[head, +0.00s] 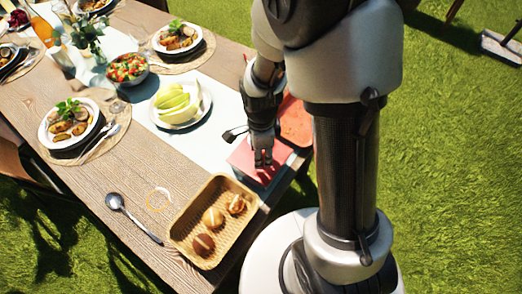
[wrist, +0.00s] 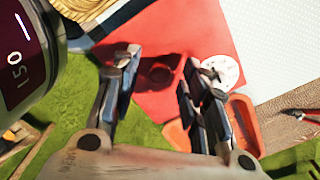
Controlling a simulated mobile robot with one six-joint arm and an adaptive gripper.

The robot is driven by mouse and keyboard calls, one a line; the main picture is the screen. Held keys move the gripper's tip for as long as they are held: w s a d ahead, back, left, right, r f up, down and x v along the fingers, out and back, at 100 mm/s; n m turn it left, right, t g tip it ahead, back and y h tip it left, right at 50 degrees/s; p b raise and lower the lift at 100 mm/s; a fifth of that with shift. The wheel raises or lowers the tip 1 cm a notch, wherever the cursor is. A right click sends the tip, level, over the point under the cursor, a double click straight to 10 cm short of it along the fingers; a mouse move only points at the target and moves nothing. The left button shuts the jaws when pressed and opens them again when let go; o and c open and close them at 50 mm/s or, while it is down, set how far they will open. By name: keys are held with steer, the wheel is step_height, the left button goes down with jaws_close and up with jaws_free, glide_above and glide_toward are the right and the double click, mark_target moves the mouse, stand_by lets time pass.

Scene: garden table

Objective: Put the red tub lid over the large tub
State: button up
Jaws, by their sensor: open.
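A flat red square piece, which looks like the red tub lid (head: 244,156), lies at the table's right edge in the head view. It fills the upper middle of the wrist view (wrist: 190,35), with a dark red round shape, maybe a knob or shadow, near its lower part. My gripper (head: 263,160) points down over it; its fingers are apart and empty in the wrist view (wrist: 162,72). Whether they touch the red piece I cannot tell. An orange-red tub (head: 296,122) stands just beyond, partly hidden by my arm; its rim shows in the wrist view (wrist: 243,118).
A wicker basket (head: 226,236) with bread rolls stands nearby at the front. A plate of melon slices (head: 181,104), a spoon (head: 117,202) and place settings lie further left. A white round piece (wrist: 222,70) and red-handled tool (wrist: 300,113) show in the wrist view.

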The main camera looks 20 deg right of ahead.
steer(key=shift+r, duration=0.1)
step_height(320, 180, up, 12)
stand_by(0.4)
stand_by(0.4)
steer(key=s+r+n+t, duration=0.4)
steer(key=s+r+n, duration=0.8)
steer(key=n, duration=0.7)
steer(key=shift+s+d+r+n+t, duration=0.2)
steer(key=shift+s+r+n+t, duration=0.1)
steer(key=shift+s+n, duration=0.15)
steer(key=shift+c, duration=0.5)
